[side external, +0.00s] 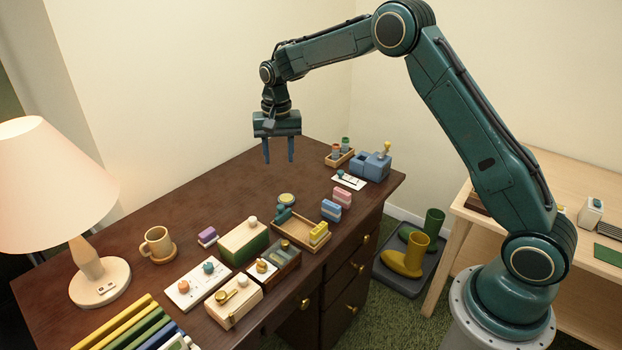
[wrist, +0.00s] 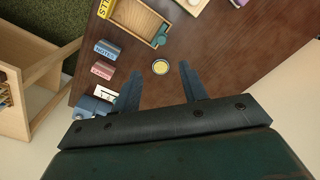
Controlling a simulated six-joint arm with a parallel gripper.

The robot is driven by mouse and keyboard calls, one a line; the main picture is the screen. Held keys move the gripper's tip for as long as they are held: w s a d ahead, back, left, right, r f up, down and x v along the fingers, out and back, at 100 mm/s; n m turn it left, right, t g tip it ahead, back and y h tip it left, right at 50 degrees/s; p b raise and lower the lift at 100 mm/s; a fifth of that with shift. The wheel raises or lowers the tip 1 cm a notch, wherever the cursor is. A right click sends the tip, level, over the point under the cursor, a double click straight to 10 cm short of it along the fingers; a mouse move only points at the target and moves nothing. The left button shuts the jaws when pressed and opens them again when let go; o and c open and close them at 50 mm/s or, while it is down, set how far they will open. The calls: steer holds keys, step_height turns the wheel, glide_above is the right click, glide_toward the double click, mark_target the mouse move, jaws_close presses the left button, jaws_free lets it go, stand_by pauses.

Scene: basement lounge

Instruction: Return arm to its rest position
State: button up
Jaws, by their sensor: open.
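My gripper (side external: 279,150) hangs from my raised arm, pointing down, above the back part of the dark wooden desk (side external: 210,198). Its two blue fingers are apart with nothing between them. In the wrist view my gripper (wrist: 161,88) is also open and empty, with the desk top below it. A small round yellow-topped item (wrist: 160,67) lies on the desk just beyond the fingertips in that view. My fingers touch nothing.
A wooden tray (side external: 290,236), blue box (side external: 371,165), small rack (side external: 339,158), mug (side external: 157,243), lamp (side external: 92,270) and several small boxes stand on the desk. Boots on a floor tray (side external: 389,279) and a light wood table (side external: 560,171) are right. The desk's back left is clear.

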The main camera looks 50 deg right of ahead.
steer(key=s+a+r+n+t, duration=0.3)
steer(key=s+r+n, duration=0.1)
steer(key=s+r, duration=1.25)
steer(key=s+a+n+t, duration=0.2)
steer(key=s+n, duration=0.2)
steer(key=s, duration=1.8)
steer(key=shift+f+n, duration=0.2)
steer(key=shift+n, duration=0.1)
